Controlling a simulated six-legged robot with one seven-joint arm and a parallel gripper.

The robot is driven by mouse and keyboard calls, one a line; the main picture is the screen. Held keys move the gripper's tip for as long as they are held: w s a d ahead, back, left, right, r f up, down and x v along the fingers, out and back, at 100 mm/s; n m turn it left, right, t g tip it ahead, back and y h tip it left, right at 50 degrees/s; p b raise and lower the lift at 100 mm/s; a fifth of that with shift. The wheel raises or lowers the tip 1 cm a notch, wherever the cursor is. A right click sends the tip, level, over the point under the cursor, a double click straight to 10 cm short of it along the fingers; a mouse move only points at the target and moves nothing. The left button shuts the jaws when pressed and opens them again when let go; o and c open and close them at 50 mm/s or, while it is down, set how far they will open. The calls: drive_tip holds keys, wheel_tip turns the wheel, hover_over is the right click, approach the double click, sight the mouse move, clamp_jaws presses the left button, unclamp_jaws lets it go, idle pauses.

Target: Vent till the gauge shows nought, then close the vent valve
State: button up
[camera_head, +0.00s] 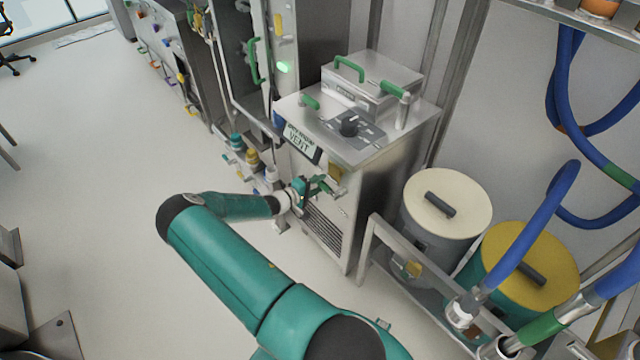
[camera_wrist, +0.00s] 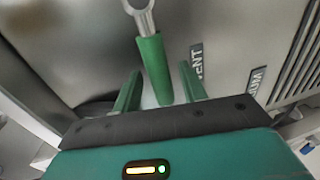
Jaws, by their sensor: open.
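The steel cabinet (camera_head: 377,180) has a dark-framed display (camera_head: 300,142) on its upper front edge that reads VENT; smaller writing above is not readable, and no numeric reading can be made out. In the wrist view a lever with a green grip (camera_wrist: 153,62) and metal shank hangs beside a VENT label (camera_wrist: 196,64). My gripper (camera_wrist: 160,84) is open, its two green fingers either side of the lower end of the green grip. I cannot tell whether either finger touches it. In the head view my gripper (camera_head: 318,187) is at the cabinet front, hiding most of the lever.
A second label (camera_wrist: 255,82), ending in UUM, sits right of VENT. A black knob (camera_head: 349,125) and a lidded box (camera_head: 370,82) with green handles are on the cabinet top. Drums with cream (camera_head: 447,204) and yellow (camera_head: 527,264) lids stand right.

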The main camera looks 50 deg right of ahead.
drive_tip(key=shift+s+d+f, duration=0.15)
drive_tip(key=shift+d, duration=0.55)
clamp_jaws()
